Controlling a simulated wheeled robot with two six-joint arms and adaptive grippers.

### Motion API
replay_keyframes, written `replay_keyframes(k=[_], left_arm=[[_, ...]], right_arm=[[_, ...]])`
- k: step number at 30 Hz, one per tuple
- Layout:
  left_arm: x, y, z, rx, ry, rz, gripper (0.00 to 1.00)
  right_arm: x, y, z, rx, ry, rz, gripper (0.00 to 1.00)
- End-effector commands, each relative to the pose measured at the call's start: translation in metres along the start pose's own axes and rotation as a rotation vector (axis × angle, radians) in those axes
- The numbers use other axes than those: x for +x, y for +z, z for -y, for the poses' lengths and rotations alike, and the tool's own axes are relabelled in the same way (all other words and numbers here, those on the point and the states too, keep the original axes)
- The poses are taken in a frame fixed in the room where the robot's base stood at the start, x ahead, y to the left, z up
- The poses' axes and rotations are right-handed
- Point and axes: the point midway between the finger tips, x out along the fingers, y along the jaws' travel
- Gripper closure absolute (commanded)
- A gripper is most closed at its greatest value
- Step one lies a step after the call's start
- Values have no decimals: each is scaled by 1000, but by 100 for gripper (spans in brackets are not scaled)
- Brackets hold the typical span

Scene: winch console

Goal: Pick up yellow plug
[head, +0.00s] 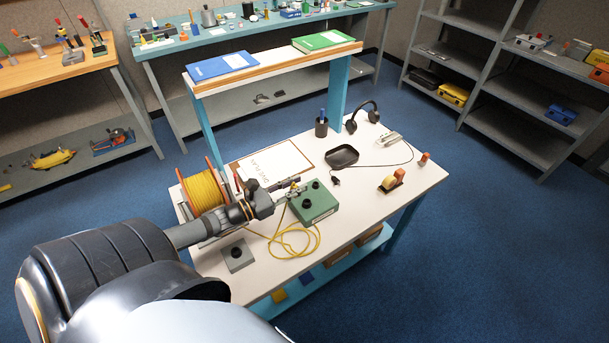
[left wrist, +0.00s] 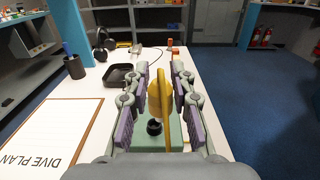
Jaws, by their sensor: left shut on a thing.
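The yellow plug (head: 295,186) is between the fingers of my left gripper (head: 292,192), over the back left part of the green console box (head: 318,206). In the left wrist view, the plug (left wrist: 155,98) stands between the two finger pads, with a yellow strip along its right side. The left gripper (left wrist: 158,100) is shut on it. The green box (left wrist: 148,140) with a black knob shows below the plug. Whether the plug touches the box is unclear. My right gripper is in neither view.
A yellow cable (head: 292,240) lies looped on the white table, near a cable spool (head: 203,190). A grey block (head: 238,256) with a black knob stands in front. A clipboard (head: 272,165), a black tray (head: 342,156) and headphones (head: 362,115) lie behind.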

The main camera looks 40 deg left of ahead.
Motion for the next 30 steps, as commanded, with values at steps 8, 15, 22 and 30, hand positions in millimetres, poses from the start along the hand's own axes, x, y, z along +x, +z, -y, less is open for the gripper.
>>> replay_keyframes(k=[8,15,22,30], left_arm=[[-65,34,17,-2,0,-5,100],[-83,37,22,0,0,-1,100],[-84,45,22,0,1,1,100],[-84,69,22,-1,2,1,100]], right_arm=[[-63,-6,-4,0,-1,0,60],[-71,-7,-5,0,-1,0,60],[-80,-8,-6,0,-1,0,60],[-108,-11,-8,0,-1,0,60]])
